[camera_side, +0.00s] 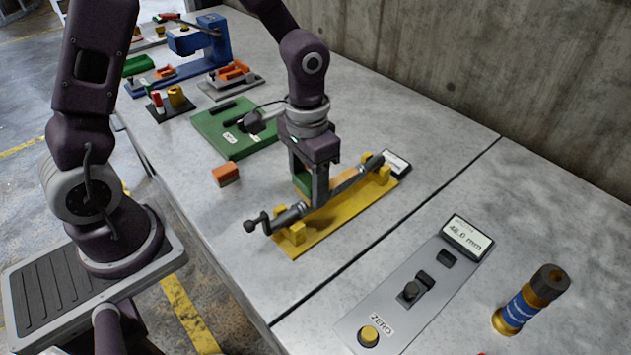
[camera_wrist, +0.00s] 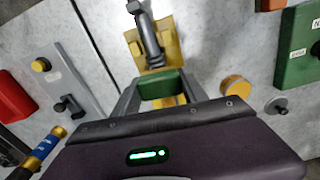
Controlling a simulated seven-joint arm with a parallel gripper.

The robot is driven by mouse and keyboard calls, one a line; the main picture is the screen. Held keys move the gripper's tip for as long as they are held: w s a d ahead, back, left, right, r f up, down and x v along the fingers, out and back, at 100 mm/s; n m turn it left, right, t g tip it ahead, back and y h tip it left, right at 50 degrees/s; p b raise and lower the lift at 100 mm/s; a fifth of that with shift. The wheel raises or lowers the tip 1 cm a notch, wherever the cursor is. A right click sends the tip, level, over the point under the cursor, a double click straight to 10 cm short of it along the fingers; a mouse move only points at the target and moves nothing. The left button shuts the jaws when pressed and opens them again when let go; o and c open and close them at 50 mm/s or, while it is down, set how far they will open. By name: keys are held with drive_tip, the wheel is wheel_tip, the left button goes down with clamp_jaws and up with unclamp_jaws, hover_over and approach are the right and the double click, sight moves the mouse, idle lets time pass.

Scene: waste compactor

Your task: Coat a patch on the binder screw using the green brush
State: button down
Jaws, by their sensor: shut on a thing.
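The binder screw (camera_side: 291,214) is a dark rod with a crossbar handle, lying along a yellow cradle (camera_side: 325,226). One end of the rod shows at the top of the wrist view (camera_wrist: 148,35). An orange-tan section lies along its middle, partly behind my fingers. My gripper (camera_side: 310,198) points down over the middle of the cradle, shut on a green block, which I take as the green brush (camera_side: 302,183). The green block also shows between my fingers in the wrist view (camera_wrist: 162,86). Its lower end is hidden, so I cannot tell whether it touches the screw.
An orange block (camera_side: 226,174) and a green board (camera_side: 222,124) with dark slots lie left of the cradle. A grey panel (camera_side: 385,325) with a ZERO button and a display reading about 48.0 mm lies to the right, near a gold-and-blue cylinder (camera_side: 520,308). Blue equipment stands at the back.

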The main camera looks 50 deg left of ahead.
drive_tip(key=shift+r, duration=3.6)
drive_tip(key=s+a+f, duration=0.2)
drive_tip(key=a+f, duration=0.1)
drive_tip(key=a, duration=0.3)
approach(245, 204)
drive_tip(key=shift+n, duration=0.4)
wheel_tip(245, 204, down, 7)
drive_tip(key=shift+r, duration=0.1)
